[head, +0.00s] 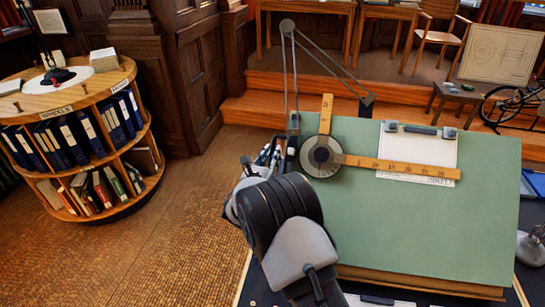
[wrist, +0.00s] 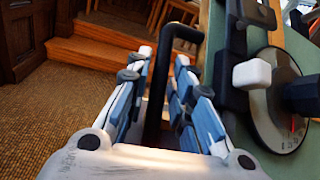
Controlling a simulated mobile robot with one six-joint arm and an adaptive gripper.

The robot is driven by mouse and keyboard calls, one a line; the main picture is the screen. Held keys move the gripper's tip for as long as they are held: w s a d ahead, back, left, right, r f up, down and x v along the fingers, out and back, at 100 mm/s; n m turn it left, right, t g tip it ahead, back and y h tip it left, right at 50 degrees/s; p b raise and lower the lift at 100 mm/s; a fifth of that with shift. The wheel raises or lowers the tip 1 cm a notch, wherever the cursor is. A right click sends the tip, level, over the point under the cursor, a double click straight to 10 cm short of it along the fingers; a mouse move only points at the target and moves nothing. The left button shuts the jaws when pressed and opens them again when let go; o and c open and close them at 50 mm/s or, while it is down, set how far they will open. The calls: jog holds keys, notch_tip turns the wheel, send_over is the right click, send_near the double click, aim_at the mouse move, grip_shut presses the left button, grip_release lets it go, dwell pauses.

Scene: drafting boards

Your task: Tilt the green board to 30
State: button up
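The green board (head: 430,225) fills the right half of the head view, sloping up away from me. It is only a green strip at the right of the wrist view (wrist: 305,45). A black bent handle (wrist: 157,100) stands beside the board's left edge. My gripper (wrist: 164,58) is open, with one blue-and-white finger on each side of this handle; a gap shows between them and the bar. In the head view my gripper (head: 268,156) is partly hidden by my arm. A round dial (wrist: 277,125) with a black knob and a white-tipped lever (wrist: 252,74) sits right of the fingers; its reading is unclear.
A drafting arm with wooden rulers (head: 385,165) and a clipped paper sheet (head: 430,150) lie on the board. A round bookcase (head: 75,95) stands at left. A lamp base (head: 532,246) is at right. Wooden steps (head: 250,110) rise behind. The floor at left is clear.

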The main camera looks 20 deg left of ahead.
jog(key=shift+w, duration=0.35)
jog(key=shift+c, duration=0.3)
grip_shut()
